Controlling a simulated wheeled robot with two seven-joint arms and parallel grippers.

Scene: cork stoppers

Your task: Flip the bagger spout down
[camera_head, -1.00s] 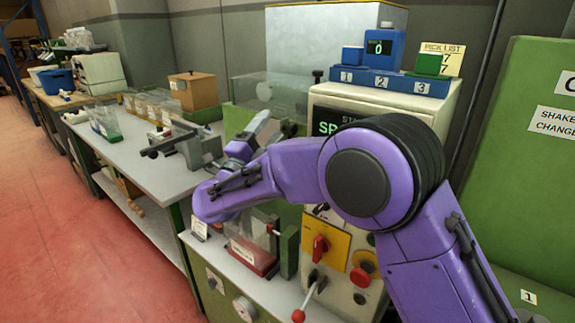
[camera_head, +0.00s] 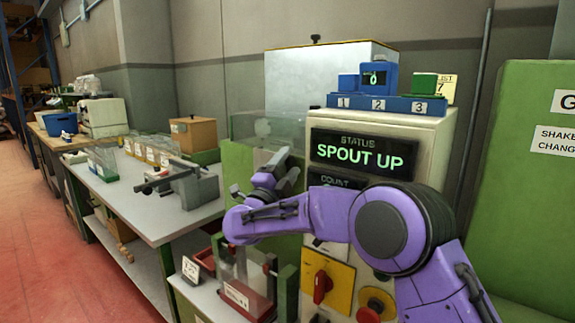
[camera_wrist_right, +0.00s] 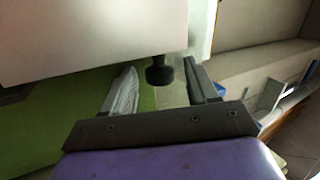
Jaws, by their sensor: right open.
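The bagger's status display (camera_head: 360,153) reads "SPOUT UP" in green on the pale machine cabinet. My right gripper (camera_head: 282,172) is in front of the bagger's green and clear-walled part, left of the display. In the right wrist view the gripper (camera_wrist_right: 161,80) is open. A black knob (camera_wrist_right: 160,72) on a short stem shows between its two fingers, below a pale panel edge; whether it touches a finger is unclear. I cannot pick out the spout itself for certain; my gripper and forearm cover part of the machine. My left gripper is not in view.
A red switch on a yellow plate (camera_head: 327,284) and a red button (camera_head: 375,305) are below my right arm. A grey bench (camera_head: 125,195) with a clamp-like device (camera_head: 185,180) stands to the left. A green cabinet (camera_head: 525,200) stands to the right.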

